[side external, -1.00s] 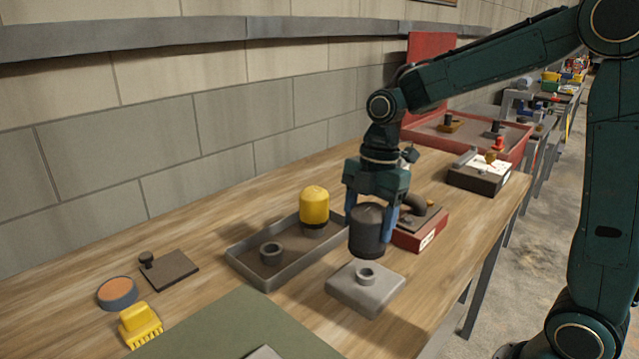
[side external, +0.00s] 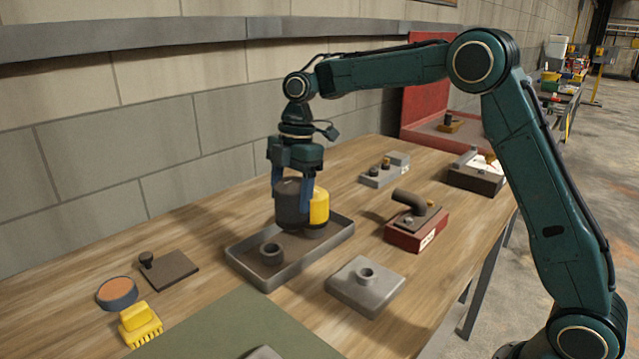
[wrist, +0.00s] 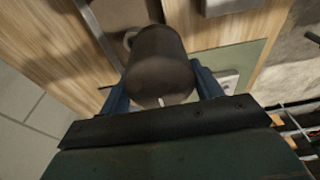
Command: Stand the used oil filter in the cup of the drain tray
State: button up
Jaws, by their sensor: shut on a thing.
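A dark grey-brown oil filter (side external: 290,205) is held upright in my gripper (side external: 292,198), with a finger on either side. It also fills the middle of the wrist view (wrist: 160,62). The filter is above the drain tray (side external: 262,284), in front of a yellow filter (side external: 320,206) and partly hiding it. The yellow filter stands at the tray's far end. The tray's empty cup (side external: 271,252) is a short grey ring, lower and to the left of the held filter. Part of a ring shows beside the filter in the wrist view.
A grey block with a short hollow stub (side external: 366,284) sits right of the tray. A red block with a bent pipe (side external: 416,226) is beyond it. A yellow brush (side external: 140,325), a round tin (side external: 117,293) and a dark plate (side external: 169,270) lie left.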

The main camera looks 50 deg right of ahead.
jog(key=shift+w+a+f, duration=0.1)
jog(key=shift+w+a, duration=0.3)
jog(key=shift+w, duration=0.5)
jog(key=shift+w+a+f, duration=0.1)
jog(key=shift+w+a, duration=0.3)
jog(key=shift+w, duration=0.45)
jog(key=shift+w+a+f, duration=0.1)
jog(key=shift+w+a, duration=0.3)
jog(key=shift+w, duration=0.5)
jog(key=shift+f, duration=0.4)
notch_tip(320, 180, down, 6)
jog(key=shift+f, duration=0.3)
jog(key=o, duration=1.1)
jog(key=shift+r, duration=0.1)
